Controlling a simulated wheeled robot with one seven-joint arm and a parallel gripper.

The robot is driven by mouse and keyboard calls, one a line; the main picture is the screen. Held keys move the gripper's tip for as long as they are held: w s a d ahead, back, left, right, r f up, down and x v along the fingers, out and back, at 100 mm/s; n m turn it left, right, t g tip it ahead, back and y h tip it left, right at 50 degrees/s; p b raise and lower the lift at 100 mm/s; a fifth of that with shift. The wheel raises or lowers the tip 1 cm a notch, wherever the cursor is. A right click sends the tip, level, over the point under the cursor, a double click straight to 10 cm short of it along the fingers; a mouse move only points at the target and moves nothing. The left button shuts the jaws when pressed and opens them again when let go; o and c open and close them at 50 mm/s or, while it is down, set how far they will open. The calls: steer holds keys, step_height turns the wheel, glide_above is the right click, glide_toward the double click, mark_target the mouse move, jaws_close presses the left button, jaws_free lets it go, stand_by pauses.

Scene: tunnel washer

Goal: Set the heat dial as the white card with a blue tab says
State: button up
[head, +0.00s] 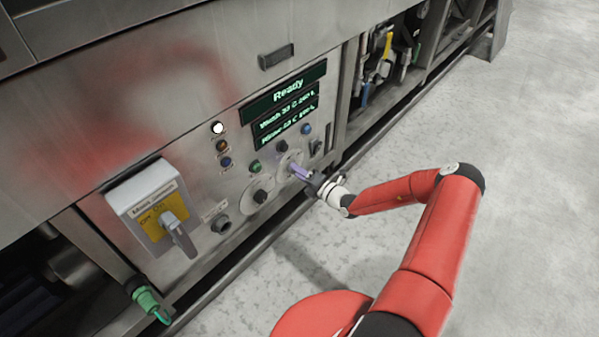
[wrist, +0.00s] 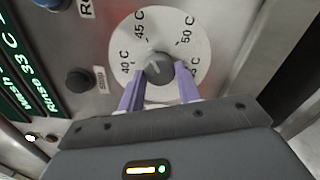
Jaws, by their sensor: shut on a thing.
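The heat dial is a round grey knob (wrist: 160,69) on a pale plate (wrist: 160,25) marked 40 C, 45 C and 50 C. A further mark at the right is partly hidden by a finger. The knob has a thin pale line, but which mark it points at is hard to tell. My gripper (wrist: 160,88) has its two purple fingers shut on the knob, one on each side. In the head view, my gripper (head: 302,174) reaches the dial plate (head: 286,163) and covers most of the knob. No white card with a blue tab shows in either view.
A green-lettered display (head: 287,104) reading "Ready" sits above the dial. A second dial (head: 260,196) and several buttons are close by. A yellow-plated main switch (head: 165,220) juts out at the left. The floor (head: 530,200) at the right is clear.

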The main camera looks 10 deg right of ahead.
stand_by(0.3)
steer(key=o, duration=1)
steer(key=shift+d, duration=0.1)
steer(key=v, duration=0.7)
steer(key=shift+s, duration=0.25)
steer(key=shift+d, duration=0.15)
